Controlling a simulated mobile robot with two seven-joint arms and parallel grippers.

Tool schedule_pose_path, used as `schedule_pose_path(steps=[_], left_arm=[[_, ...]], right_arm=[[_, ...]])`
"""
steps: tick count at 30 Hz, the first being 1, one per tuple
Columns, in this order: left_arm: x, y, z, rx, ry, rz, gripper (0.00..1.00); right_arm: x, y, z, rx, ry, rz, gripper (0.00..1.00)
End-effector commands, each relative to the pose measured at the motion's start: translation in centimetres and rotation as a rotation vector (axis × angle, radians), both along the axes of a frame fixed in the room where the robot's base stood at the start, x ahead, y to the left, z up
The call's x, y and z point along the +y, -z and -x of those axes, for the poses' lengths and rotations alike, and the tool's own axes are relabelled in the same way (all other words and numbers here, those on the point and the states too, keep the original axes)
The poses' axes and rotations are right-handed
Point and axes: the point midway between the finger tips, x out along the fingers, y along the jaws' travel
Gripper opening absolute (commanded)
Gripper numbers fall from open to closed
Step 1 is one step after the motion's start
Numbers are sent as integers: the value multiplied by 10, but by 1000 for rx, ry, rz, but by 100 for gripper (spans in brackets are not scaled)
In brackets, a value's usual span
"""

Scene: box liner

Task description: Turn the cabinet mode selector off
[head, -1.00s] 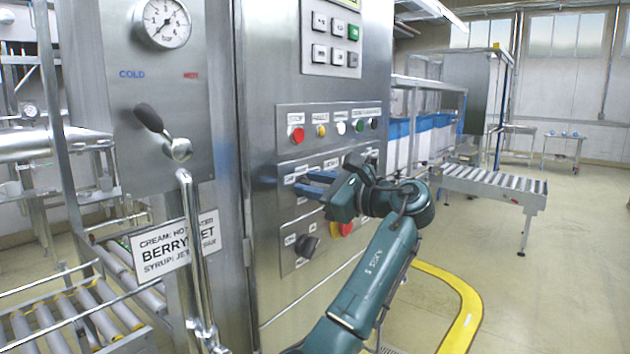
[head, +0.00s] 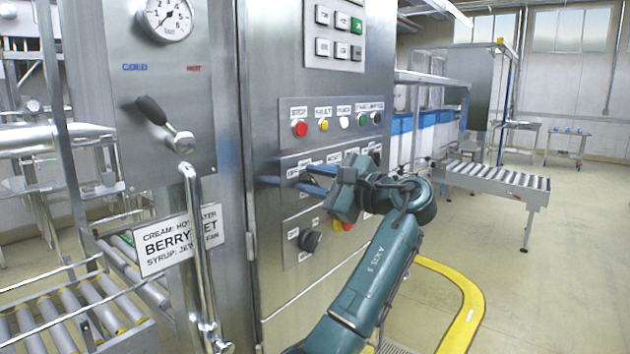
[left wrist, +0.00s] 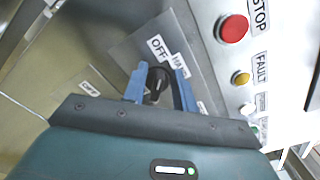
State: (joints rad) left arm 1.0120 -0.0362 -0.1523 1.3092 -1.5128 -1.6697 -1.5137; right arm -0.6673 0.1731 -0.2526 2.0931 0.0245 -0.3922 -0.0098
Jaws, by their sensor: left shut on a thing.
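The mode selector is a small black knob (left wrist: 158,82) on the grey cabinet panel, seen in the left wrist view. An OFF label (left wrist: 157,46) and a partly covered label starting "HA" (left wrist: 181,66) are beside it. My left gripper (left wrist: 160,88) has its two blue fingers on either side of the knob, shut on it. Which label the knob points at is hard to tell. In the head view my left gripper (head: 290,175) is at the middle panel and hides the knob. My right gripper is not in view.
Above are a red STOP button (head: 300,129), a yellow FAULT lamp (head: 323,125) and other lamps. Another black rotary knob (head: 309,241) is on the lower panel. Open floor lies right of the cabinet.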

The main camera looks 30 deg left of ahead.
Motion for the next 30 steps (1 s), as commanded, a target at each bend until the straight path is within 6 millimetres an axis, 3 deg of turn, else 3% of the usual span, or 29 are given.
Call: schedule_pose_path(steps=[4,5,6,16,20,30], left_arm=[[-1,1,0,1,0,1,5],[-1,1,0,1,0,1,30],[-1,1,0,1,0,1,33],[-7,1,0,2,2,1,33],[-28,2,1,1,4,1,33],[-102,1,7,1,4,1,33]], right_arm=[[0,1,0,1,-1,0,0],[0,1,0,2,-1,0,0],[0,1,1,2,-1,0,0],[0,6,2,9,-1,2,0],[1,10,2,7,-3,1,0],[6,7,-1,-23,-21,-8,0]])
